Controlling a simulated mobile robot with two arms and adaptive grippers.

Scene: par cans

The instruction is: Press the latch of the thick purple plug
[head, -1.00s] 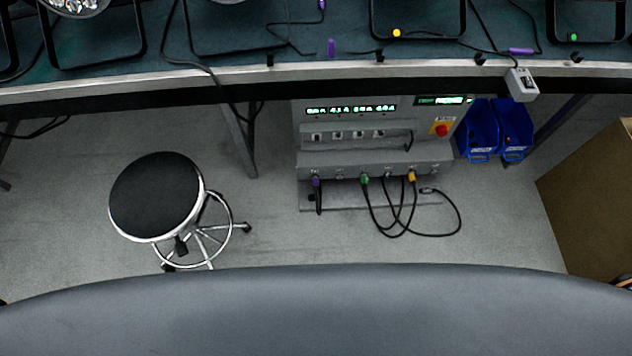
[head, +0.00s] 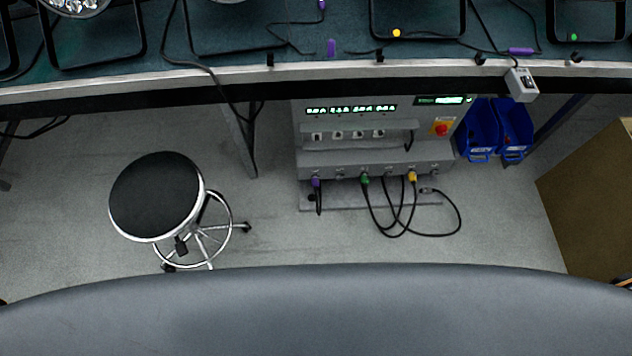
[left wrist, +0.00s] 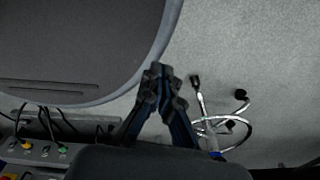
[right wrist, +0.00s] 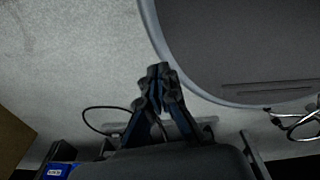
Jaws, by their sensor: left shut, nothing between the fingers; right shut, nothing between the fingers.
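In the head view a purple plug (head: 316,182) sits in a socket at the left end of the grey power unit's (head: 346,157) lower front, with a short black lead hanging from it. More purple pieces lie on the bench top, one upright-looking (head: 331,47) and one lying flat (head: 521,51). I cannot make out a latch on any of them, nor tell which is thickest. My left gripper (left wrist: 160,70) is shut and empty over the floor in the left wrist view. My right gripper (right wrist: 160,70) is shut and empty in the right wrist view. Neither shows in the head view.
A green plug (head: 364,181) and a yellow plug (head: 412,177) sit in the same row, with black cables looping below. The bench edge (head: 200,77) overhangs the unit. A stool (head: 156,197) stands left, blue bins (head: 480,132) and a brown box (head: 596,205) right. Floor between is clear.

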